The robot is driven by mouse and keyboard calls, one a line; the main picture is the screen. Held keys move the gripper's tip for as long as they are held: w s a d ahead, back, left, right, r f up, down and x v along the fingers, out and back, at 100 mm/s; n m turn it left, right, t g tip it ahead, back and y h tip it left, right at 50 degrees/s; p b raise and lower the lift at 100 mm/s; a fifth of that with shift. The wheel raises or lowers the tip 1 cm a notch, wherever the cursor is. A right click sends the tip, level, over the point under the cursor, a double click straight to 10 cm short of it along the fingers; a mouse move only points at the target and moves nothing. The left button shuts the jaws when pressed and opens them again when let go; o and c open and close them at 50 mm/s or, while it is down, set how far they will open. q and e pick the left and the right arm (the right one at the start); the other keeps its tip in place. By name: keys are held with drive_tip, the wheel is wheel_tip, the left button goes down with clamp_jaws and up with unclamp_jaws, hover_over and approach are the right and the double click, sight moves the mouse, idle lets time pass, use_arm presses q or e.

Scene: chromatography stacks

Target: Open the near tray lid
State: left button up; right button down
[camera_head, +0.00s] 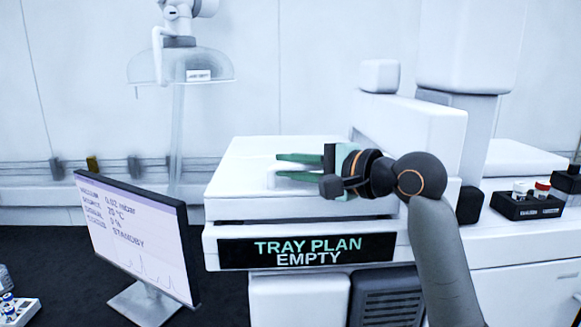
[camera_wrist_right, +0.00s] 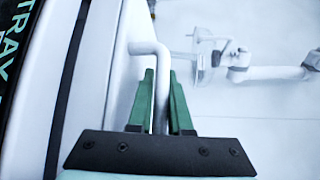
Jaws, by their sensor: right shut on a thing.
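The near tray lid (camera_head: 245,165) is a flat white cover on the bench unit, above a black sign (camera_head: 307,250) reading "TRAY PLAN EMPTY". It looks level and down. My right gripper (camera_head: 280,166) reaches in from the right over the lid, with its green fingers pointing left. In the right wrist view the fingers (camera_wrist_right: 161,85) are closed on a pale bent bar handle (camera_wrist_right: 150,48), one finger on each side. The handle is hard to make out in the head view. My left gripper is not in view.
A monitor (camera_head: 135,240) showing "STANDBY" stands at left. A clear hood (camera_head: 180,66) hangs behind. A white instrument (camera_head: 410,125) rises behind my right gripper. A black rack (camera_head: 525,207) with small vials sits at right. A tray (camera_head: 20,312) of vials shows at the lower left.

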drive_tip(key=shift+w+r, duration=0.2)
drive_tip(key=shift+r, duration=0.6)
drive_tip(key=r, duration=0.1)
drive_tip(key=w+r+m+g+h, duration=0.1)
drive_tip(key=w+r+m+g, duration=0.1)
drive_tip(key=shift+r, duration=0.4)
drive_tip(key=shift+m+g+h, duration=0.4)
drive_tip(key=shift+m+g, duration=0.1)
drive_tip(key=shift+g, duration=0.3)
drive_tip(key=shift+w+r, duration=1.35)
drive_tip(key=shift+r, duration=0.2)
